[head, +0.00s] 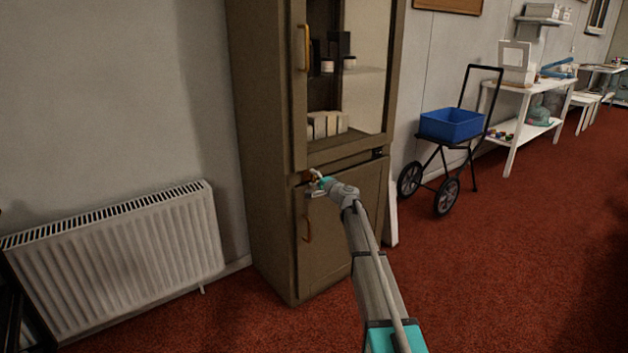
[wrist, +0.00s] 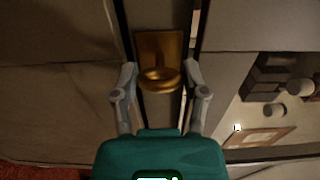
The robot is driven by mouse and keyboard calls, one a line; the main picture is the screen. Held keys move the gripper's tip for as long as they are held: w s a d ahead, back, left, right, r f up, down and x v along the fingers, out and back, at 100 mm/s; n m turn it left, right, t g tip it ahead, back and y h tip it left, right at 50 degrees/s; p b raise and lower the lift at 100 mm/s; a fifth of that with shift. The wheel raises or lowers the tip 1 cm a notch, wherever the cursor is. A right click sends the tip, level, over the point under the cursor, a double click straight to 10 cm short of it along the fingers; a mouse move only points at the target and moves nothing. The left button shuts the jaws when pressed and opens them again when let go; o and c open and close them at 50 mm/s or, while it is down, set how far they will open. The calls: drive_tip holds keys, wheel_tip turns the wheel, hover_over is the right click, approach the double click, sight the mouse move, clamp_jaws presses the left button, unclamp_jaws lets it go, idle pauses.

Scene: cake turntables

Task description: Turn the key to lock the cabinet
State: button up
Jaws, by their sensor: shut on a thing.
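The tall brown cabinet (head: 265,150) stands against the wall, with a glazed upper door and a solid lower door (head: 345,220). Both doors look closed. My gripper (head: 314,180) is at the left edge of the cabinet, near the top of the lower door. In the wrist view, the brass key (wrist: 160,80) stands out from a brass lock plate (wrist: 160,46), between the two fingers of my gripper (wrist: 162,75). My gripper is shut on the key. The key's shaft and the keyhole are hidden behind its round bow.
Brass handles sit on the upper door (head: 307,48) and lower door (head: 308,229). A white radiator (head: 120,245) is at the left. A cart with a blue bin (head: 452,124) stands right of the cabinet. Red carpet (head: 500,270) is clear at the right.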

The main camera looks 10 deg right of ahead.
drive_tip(key=o, duration=1.1)
drive_tip(key=shift+o, duration=0.2)
drive_tip(key=shift+s, duration=0.1)
drive_tip(key=v, duration=1.1)
drive_tip(key=shift+s+d, duration=0.2)
drive_tip(key=shift+s, duration=0.1)
drive_tip(key=shift+s+a, duration=0.1)
